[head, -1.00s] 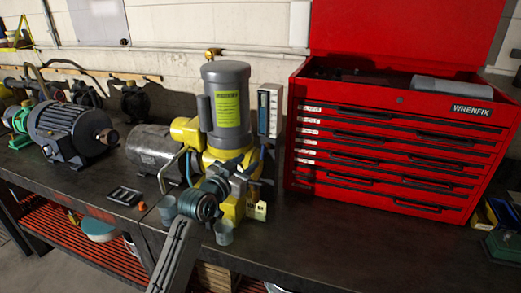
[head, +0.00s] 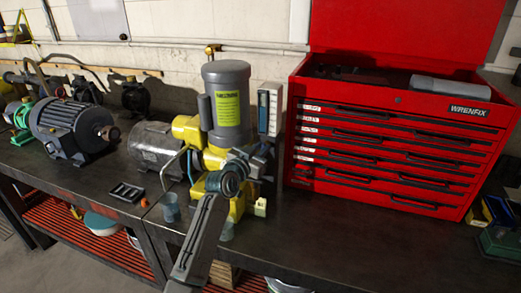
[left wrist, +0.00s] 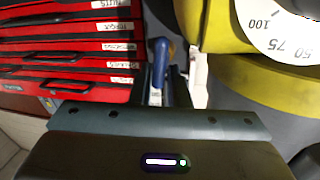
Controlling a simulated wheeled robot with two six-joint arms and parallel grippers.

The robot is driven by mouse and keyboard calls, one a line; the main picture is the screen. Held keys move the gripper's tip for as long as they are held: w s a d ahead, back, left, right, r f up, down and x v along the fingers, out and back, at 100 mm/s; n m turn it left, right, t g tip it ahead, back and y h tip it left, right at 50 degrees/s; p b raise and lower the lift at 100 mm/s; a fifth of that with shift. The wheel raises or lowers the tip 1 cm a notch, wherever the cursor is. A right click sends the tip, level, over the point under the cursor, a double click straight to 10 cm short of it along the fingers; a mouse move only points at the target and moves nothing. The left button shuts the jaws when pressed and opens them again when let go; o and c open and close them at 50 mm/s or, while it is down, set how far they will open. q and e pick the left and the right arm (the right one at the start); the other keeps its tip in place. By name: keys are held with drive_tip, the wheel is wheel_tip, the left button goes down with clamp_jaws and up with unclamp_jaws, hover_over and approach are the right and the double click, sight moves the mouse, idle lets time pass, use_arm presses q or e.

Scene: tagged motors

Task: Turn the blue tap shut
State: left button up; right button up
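The blue tap (left wrist: 160,62) shows in the left wrist view, its handle lying between the two dark fingers of my left gripper (left wrist: 164,90). The gap between the fingers is narrow, and I cannot tell whether they press on the handle. In the head view my left gripper (head: 262,152) is at the right side of the yellow and grey pump (head: 228,105), and it hides the tap there. My right gripper is in neither view.
A red tool chest (head: 390,140) stands to the right, its drawers close to the gripper in the wrist view. A white dial (left wrist: 285,30) is on the yellow housing. A grey-blue cup (head: 170,208) and a black tray (head: 127,192) lie on the bench.

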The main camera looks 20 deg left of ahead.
use_arm(q)
clamp_jaws()
drive_tip(key=shift+f, duration=0.1)
drive_tip(key=m+y+b, duration=0.1)
drive_tip(key=m, duration=0.3)
drive_tip(key=d+m+g+y, duration=0.1)
drive_tip(key=m, duration=0.4)
drive_tip(key=f+m+g+y+b, duration=0.1)
drive_tip(key=m, duration=0.4)
drive_tip(key=shift+d+b, duration=0.3)
drive_tip(key=shift+b, duration=0.05)
drive_tip(key=shift+m, duration=0.3)
drive_tip(key=o, duration=0.6)
unclamp_jaws()
drive_tip(key=shift+c, duration=0.2)
